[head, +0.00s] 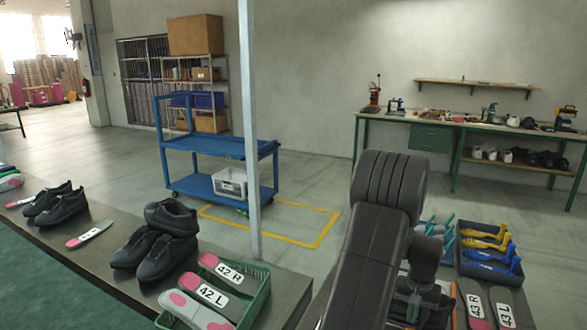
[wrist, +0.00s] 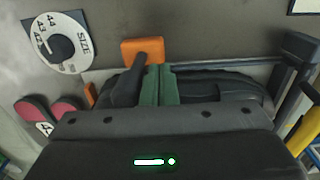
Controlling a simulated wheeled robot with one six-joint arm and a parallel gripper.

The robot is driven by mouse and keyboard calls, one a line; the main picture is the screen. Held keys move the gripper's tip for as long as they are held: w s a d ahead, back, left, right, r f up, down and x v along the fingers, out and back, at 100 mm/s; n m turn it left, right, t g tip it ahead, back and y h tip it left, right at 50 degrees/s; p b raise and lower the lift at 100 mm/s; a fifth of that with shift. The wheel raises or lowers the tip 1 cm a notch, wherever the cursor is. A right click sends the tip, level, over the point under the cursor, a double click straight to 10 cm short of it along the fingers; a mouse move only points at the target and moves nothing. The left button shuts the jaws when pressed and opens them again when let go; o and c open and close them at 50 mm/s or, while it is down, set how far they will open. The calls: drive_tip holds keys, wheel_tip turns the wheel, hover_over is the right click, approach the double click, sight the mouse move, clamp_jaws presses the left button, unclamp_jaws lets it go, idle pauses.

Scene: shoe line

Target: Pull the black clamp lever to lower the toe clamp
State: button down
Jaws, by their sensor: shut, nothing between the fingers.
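In the wrist view my gripper (wrist: 157,86) points away from the camera with its green finger pads pressed together, empty. Just beyond the fingertips is an orange block (wrist: 142,49), with a dark rounded piece overlapping its lower edge; I cannot tell whether they touch my fingers. A black block on a grey post (wrist: 301,46) stands at the right edge, apart from the fingers; it may be the clamp lever, but I cannot be sure. A dark shoe-like shape lies behind the fingers, mostly hidden. In the head view my arm hides the clamp and the fingertips.
A white size dial (wrist: 60,45) is at upper left in the wrist view. In the head view, a green tray (head: 262,297) of labelled insoles and dark shoes (head: 160,250) stand left of my arm. A dark tray (head: 465,262) holds yellow and blue pieces at right.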

drive_tip(key=shift+s+d, duration=0.3)
drive_tip(key=shift+d, duration=0.3)
drive_tip(key=shift+s+d, duration=0.3)
drive_tip(key=shift+d, duration=0.3)
drive_tip(key=shift+w+a, duration=0.1)
drive_tip(key=shift+a, duration=0.1)
drive_tip(key=shift+w+a, duration=0.3)
drive_tip(key=shift+a, duration=0.25)
wheel_tip(320, 180, up, 9)
drive_tip(key=p, duration=0.5)
drive_tip(key=shift+p, duration=0.3)
drive_tip(key=shift+f, duration=0.15)
wheel_tip(320, 180, down, 9)
drive_tip(key=b, duration=0.5)
drive_tip(key=shift+r+b, duration=0.2)
drive_tip(key=shift+b, duration=0.1)
drive_tip(key=shift+r, duration=0.1)
